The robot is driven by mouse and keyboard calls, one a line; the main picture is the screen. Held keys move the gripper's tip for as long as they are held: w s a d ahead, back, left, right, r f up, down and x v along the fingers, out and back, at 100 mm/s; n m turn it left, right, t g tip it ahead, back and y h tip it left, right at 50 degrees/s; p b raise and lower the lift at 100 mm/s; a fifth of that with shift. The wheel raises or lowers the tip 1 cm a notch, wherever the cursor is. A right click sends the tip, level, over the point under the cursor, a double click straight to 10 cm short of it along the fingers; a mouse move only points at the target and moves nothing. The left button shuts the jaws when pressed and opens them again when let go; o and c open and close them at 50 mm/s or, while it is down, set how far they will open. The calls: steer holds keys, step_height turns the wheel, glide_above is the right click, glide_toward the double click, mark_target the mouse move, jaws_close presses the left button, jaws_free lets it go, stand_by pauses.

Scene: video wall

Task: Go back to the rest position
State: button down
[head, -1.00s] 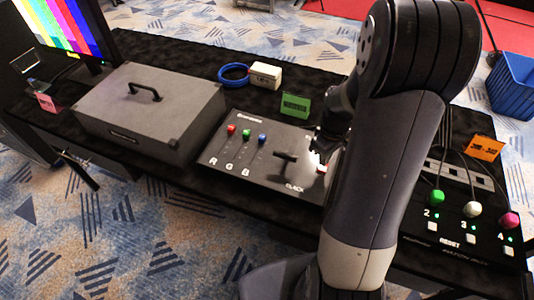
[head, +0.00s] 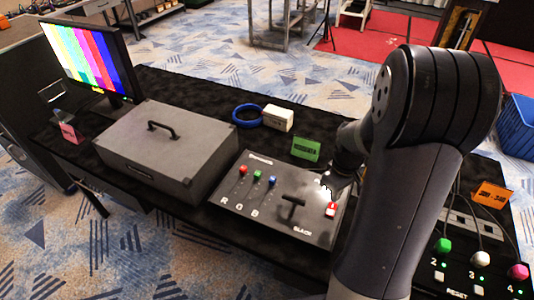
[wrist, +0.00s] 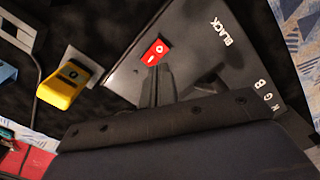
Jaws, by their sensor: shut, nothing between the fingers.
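My gripper (head: 334,187) is over the right back part of the grey control panel (head: 228,198), partly hidden by my arm in the head view. In the wrist view, the fingers of my gripper (wrist: 157,80) are together with nothing between them. They point toward the red rocker switch (wrist: 155,52), which also shows in the head view (head: 331,210) just below the gripper. I see no contact with the switch. My arm is bent, reaching out over the table.
A grey case (head: 185,165) stands left of the panel, with a monitor (head: 88,60) behind it. A green tag (head: 306,149), white box (head: 278,118) and blue cable coil (head: 247,115) lie behind the panel. A cable box (head: 465,250) with coloured knobs is at right.

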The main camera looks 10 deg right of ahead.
mark_target(330, 213)
steer(key=shift+f+b, duration=2.7)
steer(key=shift+f, duration=0.85)
steer(key=shift+r, duration=0.1)
